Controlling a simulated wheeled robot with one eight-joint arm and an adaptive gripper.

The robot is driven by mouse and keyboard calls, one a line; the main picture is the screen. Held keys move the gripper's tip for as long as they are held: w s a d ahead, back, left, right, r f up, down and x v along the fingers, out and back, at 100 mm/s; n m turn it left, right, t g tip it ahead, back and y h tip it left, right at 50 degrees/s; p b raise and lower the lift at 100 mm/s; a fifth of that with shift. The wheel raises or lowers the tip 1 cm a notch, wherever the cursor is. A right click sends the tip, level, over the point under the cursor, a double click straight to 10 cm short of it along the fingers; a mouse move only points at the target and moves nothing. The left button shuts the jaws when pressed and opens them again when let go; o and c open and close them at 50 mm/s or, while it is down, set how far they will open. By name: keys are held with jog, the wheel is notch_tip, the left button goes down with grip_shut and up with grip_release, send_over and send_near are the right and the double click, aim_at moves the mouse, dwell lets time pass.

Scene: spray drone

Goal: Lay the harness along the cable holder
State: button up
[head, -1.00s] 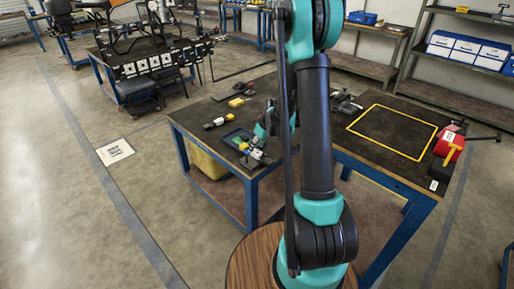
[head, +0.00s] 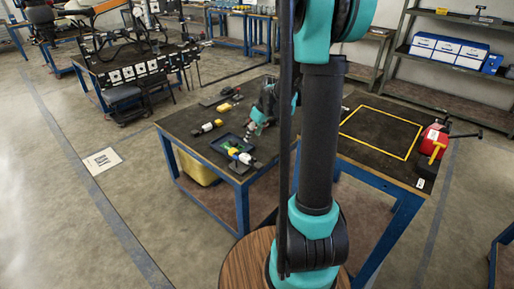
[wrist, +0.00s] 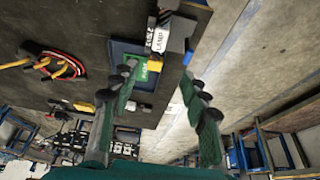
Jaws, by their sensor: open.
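A bundle of red, yellow and black cables (wrist: 56,66), seemingly the harness, lies on the dark tabletop at the left of the wrist view. I cannot pick it out in the head view. I cannot make out the cable holder for sure. My gripper (wrist: 160,78) is open, its two green-and-black fingers spread with nothing between them. It is over the table edge, beside the blue tray, apart from the cables. In the head view my gripper (head: 258,124) is above the left table, partly hidden by my arm.
A blue tray (wrist: 117,49) with a green board lies near the table edge.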

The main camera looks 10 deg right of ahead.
jog(key=s+f+m+h, duration=0.1)
jog(key=s+m, duration=0.2)
jog(key=s, duration=1)
jog(key=s+d+f+m+h, duration=0.1)
jog(key=s+m, duration=0.3)
jog(key=s, duration=0.9)
jog(key=shift+s+d+f+t+h, duration=0.15)
jog(key=shift+d+f+t+h, duration=0.05)
jog(key=shift+f+t+h, duration=0.1)
